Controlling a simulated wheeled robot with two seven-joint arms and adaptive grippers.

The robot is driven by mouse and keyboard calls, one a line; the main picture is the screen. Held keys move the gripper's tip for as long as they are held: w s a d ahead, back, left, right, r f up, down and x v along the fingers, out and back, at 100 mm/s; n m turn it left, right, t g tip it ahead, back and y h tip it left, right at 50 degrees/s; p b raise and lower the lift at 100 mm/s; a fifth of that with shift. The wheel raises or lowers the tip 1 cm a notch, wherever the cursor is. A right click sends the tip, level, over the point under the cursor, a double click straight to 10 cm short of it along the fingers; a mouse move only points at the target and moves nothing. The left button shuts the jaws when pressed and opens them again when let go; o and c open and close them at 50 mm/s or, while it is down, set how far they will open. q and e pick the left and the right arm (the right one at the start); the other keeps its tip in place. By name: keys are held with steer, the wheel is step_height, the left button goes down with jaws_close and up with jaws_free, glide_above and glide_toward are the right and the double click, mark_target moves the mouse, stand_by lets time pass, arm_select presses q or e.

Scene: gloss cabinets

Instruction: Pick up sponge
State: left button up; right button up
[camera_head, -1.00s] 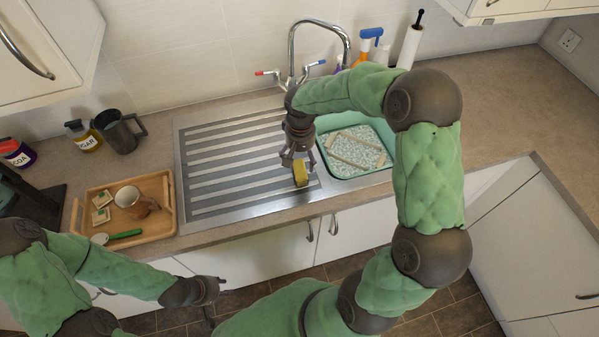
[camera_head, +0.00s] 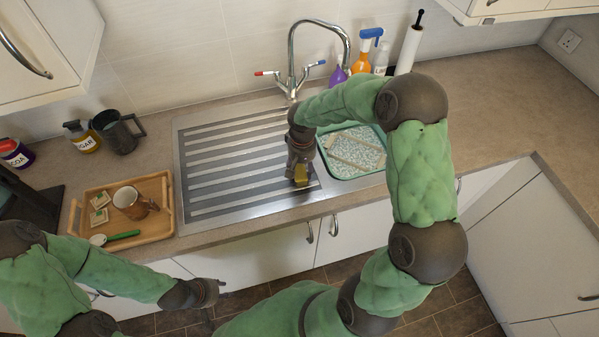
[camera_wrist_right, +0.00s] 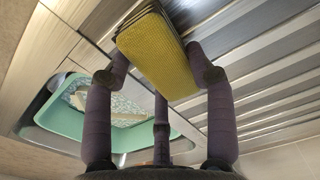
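The yellow sponge (camera_head: 301,174), with a dark scouring side, is at the front right of the metal draining board, by the basin. In the right wrist view the sponge (camera_wrist_right: 160,58) lies between the fingertips of my right gripper (camera_wrist_right: 158,72). The fingertips press in on its two sides, and a third finger stands below it. In the head view my right gripper (camera_head: 300,162) points down over the sponge and hides part of it. I cannot tell whether the sponge touches the board. My left gripper (camera_head: 212,288) is low in front of the cabinets, its fingers too small to judge.
A sink basin (camera_head: 376,172) with a patterned board in it lies right of the sponge. The tap (camera_head: 292,58) rises behind. A wooden tray (camera_head: 160,226) with a mug is to the left. Bottles (camera_head: 361,56) stand behind the sink. The right counter is clear.

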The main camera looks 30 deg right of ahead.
stand_by(0.3)
steer(key=shift+r, duration=0.45)
step_height(320, 180, up, 2)
steer(key=shift+p, duration=0.3)
steer(key=s+d+r+p, duration=0.1)
steer(key=s+d+r, duration=0.5)
steer(key=s+r, duration=0.4)
steer(key=shift+s+d+p, duration=0.35)
steer(key=shift+s+d, duration=0.05)
steer(key=shift+s, duration=0.75)
